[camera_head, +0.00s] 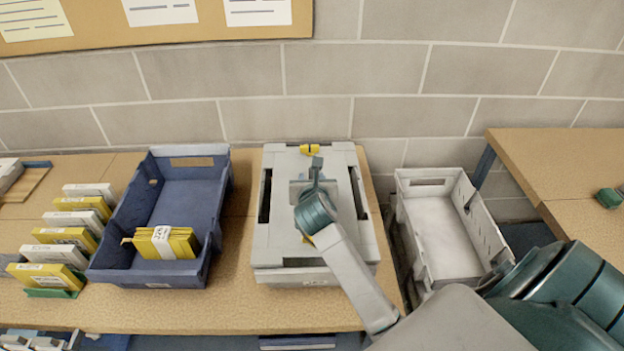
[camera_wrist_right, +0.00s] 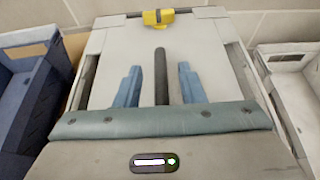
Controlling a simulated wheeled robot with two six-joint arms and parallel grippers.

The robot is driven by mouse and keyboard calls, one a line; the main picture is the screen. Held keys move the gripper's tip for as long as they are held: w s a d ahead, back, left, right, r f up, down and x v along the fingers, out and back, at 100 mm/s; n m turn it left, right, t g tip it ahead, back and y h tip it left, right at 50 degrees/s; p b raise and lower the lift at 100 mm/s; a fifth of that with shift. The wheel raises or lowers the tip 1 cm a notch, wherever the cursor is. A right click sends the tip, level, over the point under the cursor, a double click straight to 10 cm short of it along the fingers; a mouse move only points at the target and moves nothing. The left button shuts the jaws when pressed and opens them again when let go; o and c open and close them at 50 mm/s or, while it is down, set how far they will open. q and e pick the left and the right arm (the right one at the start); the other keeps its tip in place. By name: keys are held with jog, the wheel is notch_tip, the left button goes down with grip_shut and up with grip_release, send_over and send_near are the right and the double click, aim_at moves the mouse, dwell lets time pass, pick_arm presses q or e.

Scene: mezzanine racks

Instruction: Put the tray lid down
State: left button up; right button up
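The grey tray lid (camera_head: 290,170) lies over a grey tray (camera_head: 300,277) on the middle of the bench. It looks level, but I cannot tell whether it is fully seated all round. A yellow clip (camera_head: 310,149) shows at its far edge, also in the right wrist view (camera_wrist_right: 158,17). My right gripper (camera_head: 315,185) is just above the lid. In the right wrist view its two blue fingers (camera_wrist_right: 158,88) stand apart on either side of a dark handle bar (camera_wrist_right: 161,70), with gaps on both sides. My left gripper is not in view.
A blue tray (camera_head: 188,195) holding a bundle of yellow packets (camera_head: 165,243) stands left, beside a row of white and yellow boxes (camera_head: 62,236). An empty pale tray (camera_head: 426,182) sits right, in a lower gap. A higher wooden shelf (camera_head: 560,160) is at far right.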

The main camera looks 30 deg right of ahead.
jog(key=shift+r, duration=0.25)
jog(key=shift+r+p, duration=0.45)
jog(key=shift+r, duration=0.15)
jog(key=b+v, duration=0.3)
jog(key=v, duration=0.9)
jog(key=shift+f, duration=0.2)
